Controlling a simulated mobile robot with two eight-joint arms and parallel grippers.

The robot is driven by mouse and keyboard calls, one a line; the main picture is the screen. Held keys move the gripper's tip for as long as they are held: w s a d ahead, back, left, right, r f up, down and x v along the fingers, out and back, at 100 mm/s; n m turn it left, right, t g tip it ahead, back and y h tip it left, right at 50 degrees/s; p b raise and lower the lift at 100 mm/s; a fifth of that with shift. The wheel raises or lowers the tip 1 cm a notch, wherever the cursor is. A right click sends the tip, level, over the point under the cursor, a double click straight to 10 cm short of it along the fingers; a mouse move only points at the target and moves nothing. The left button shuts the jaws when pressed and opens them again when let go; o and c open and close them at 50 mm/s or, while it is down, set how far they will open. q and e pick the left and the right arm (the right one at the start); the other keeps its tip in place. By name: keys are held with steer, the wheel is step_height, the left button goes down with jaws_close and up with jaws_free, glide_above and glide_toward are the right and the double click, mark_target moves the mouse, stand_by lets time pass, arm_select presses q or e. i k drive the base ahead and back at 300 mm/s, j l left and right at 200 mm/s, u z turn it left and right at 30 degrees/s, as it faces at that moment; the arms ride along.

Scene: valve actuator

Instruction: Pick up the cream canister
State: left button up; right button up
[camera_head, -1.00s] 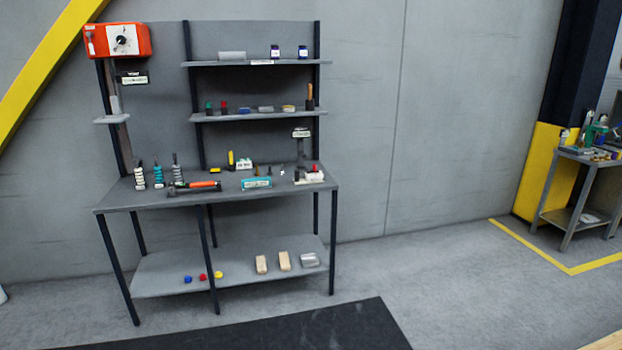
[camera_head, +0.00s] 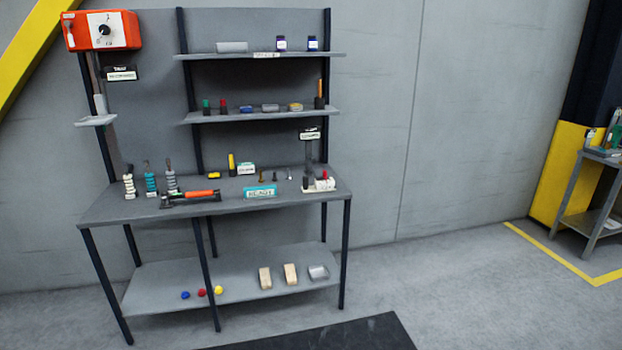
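A cream, ribbed upright object (camera_head: 129,187) stands at the left end of the workbench top (camera_head: 120,212). It has a thin dark stem on top and is the closest match to a cream canister, though it is small in view. A teal ribbed one (camera_head: 151,185) and a grey ribbed one (camera_head: 171,183) of similar shape stand just to its right. Neither of my grippers shows in the head view, and nothing is seen touching these objects.
An orange-handled tool (camera_head: 190,198) lies in front of the ribbed objects. A teal labelled box (camera_head: 260,191) sits mid-bench. The lower shelf (camera_head: 160,295) holds two beige blocks, a grey piece and small coloured balls. A dark mat (camera_head: 350,336) lies on open floor before the bench.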

mark_target(321, 185)
steer(key=i+j+u, duration=0.1)
steer(key=i+j, duration=0.15)
steer(key=i, duration=0.8)
steer(key=i+j, duration=0.15)
steer(key=i, duration=0.85)
steer(key=i+j+u, duration=0.15)
steer(key=i, duration=0.9)
